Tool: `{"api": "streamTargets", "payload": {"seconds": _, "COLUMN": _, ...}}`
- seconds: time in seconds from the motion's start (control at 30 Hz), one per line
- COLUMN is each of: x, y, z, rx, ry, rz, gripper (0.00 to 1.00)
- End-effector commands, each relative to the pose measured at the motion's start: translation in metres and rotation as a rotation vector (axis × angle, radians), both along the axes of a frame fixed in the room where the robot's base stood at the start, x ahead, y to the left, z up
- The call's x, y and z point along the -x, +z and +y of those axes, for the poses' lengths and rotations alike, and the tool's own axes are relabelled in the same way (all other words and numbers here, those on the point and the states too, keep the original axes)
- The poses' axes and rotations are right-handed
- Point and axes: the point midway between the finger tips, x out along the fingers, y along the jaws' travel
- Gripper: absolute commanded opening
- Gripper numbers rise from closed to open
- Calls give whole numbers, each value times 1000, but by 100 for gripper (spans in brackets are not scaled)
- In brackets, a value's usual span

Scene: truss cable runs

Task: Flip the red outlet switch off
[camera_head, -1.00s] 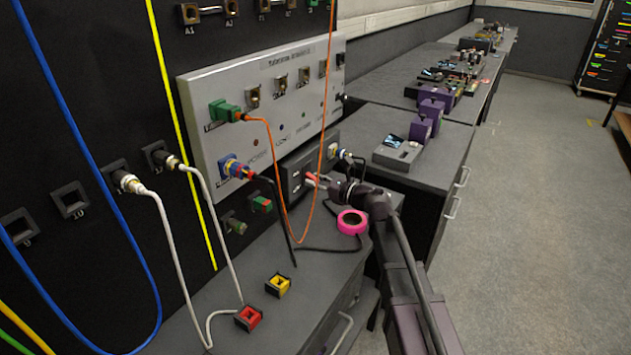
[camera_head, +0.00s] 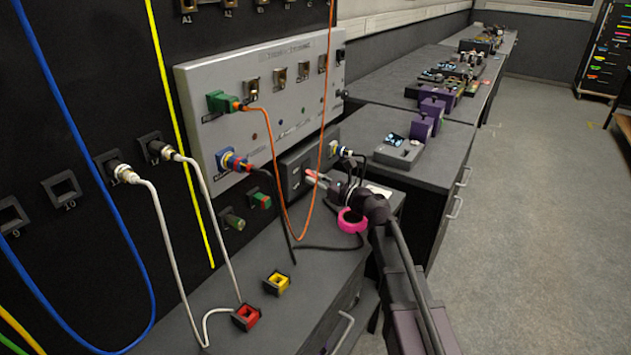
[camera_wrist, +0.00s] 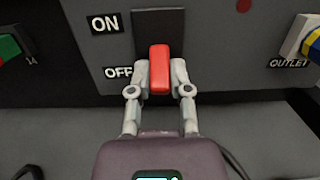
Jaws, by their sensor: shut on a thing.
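The red outlet switch (camera_wrist: 159,68) is a red lever on a dark plate in the wrist view. The plate has an ON label (camera_wrist: 105,23) at its upper left and an OFF label (camera_wrist: 118,72) at its lower left. In the head view my gripper (camera_head: 318,178) reaches the dark outlet box (camera_head: 293,178) from the right; the lever is mostly hidden there.
A blue-and-yellow plug sits in the OUTLET socket (camera_wrist: 305,38) right of the switch. A pink tape roll (camera_head: 352,222) is below my wrist. An orange cable (camera_head: 283,190) hangs in front of the panel left of the box. A yellow block (camera_head: 277,283) and red block (camera_head: 246,318) are on the bench.

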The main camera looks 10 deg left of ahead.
Motion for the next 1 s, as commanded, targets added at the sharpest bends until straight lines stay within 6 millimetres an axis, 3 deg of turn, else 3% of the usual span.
{"api": "streamTargets", "payload": {"seconds": 0.07, "x": -1, "y": 0, "z": 1, "rx": -1, "ry": 1, "rz": 0, "gripper": 0}}
{"api": "streamTargets", "payload": {"seconds": 0.1, "x": 0, "y": 0, "z": 1, "rx": -1, "ry": 1, "rz": 0, "gripper": 28}}
{"api": "streamTargets", "payload": {"seconds": 0.2, "x": -1, "y": 0, "z": 1, "rx": 0, "ry": 1, "rz": 1, "gripper": 58}}
{"api": "streamTargets", "payload": {"seconds": 1.0, "x": 0, "y": 3, "z": 0, "rx": 26, "ry": 1, "rz": 9, "gripper": 60}}
